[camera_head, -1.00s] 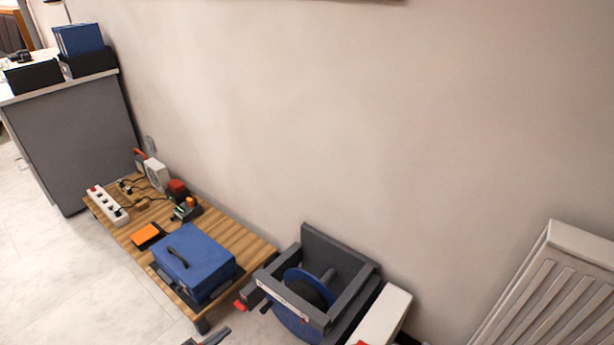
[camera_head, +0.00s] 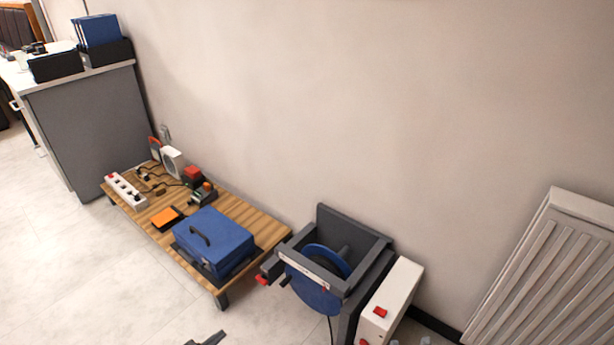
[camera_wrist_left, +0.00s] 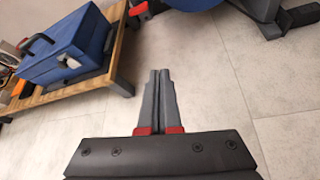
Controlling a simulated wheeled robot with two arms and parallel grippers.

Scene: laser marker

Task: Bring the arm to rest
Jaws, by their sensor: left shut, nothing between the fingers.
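My left gripper (camera_wrist_left: 159,85) is shut and empty in the left wrist view, its two grey fingers pressed together above the bare floor. In the head view only the tip of my left gripper (camera_head: 209,340) shows at the bottom edge, in front of the low wooden table. My right gripper is not in view.
A low wooden table (camera_head: 265,232) holds a blue case (camera_head: 214,240), a power strip (camera_head: 126,190) and small tools. A grey machine with a blue wheel (camera_head: 314,280) and a white box (camera_head: 393,297) stand right of it. A radiator (camera_head: 550,270) is far right. Pale floor is clear in front.

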